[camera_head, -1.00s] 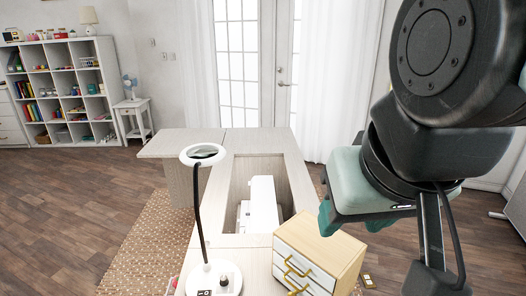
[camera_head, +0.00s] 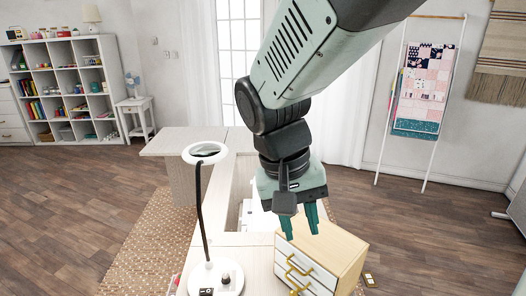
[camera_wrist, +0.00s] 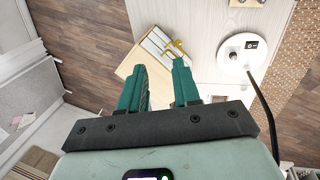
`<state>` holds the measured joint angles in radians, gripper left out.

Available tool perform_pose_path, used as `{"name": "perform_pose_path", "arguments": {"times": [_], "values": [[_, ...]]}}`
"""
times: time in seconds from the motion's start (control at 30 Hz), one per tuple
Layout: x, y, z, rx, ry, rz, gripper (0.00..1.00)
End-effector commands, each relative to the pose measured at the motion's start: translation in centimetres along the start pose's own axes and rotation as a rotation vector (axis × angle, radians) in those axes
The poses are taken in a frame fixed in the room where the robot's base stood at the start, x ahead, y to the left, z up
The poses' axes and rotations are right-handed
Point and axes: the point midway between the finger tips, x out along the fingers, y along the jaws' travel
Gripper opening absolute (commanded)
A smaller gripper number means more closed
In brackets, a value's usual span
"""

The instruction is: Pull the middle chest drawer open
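A small wooden chest (camera_head: 342,255) with white drawer fronts and gold handles stands on the cabinet top in the head view. The drawers look closed. My gripper (camera_head: 299,224) is above the chest's back left part, fingers pointing down, apart and empty. In the wrist view, my gripper (camera_wrist: 160,72) has a clear gap between its fingers; the chest (camera_wrist: 131,64) lies beyond them, partly hidden, with gold handles (camera_wrist: 175,48) past the right fingertip.
A desk lamp (camera_head: 222,273) with a thin dark neck and white ring head stands left of the chest. Behind is the cabinet opening with a white machine (camera_head: 251,215), partly hidden by my arm. The pale cabinet top (camera_head: 258,262) is bare between lamp and chest.

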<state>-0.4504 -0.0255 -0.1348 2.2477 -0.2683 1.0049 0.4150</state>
Motion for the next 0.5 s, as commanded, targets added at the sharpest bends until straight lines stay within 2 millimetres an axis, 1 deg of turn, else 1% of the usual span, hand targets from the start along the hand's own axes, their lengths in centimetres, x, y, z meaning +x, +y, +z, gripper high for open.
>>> {"name": "perform_pose_path", "arguments": {"times": [0.03, 0.2, 0.37, 0.5], "values": [[1.4, -1.2, -0.8, -0.021, -0.044, 0.054, 0.32], [5.8, -4.5, -2.8, -0.059, -0.126, 0.25, 0.32], [10.2, -7.6, -4.1, -0.1, -0.148, 0.464, 0.32], [14.1, -10.1, -4.7, -0.144, -0.117, 0.665, 0.32]]}}
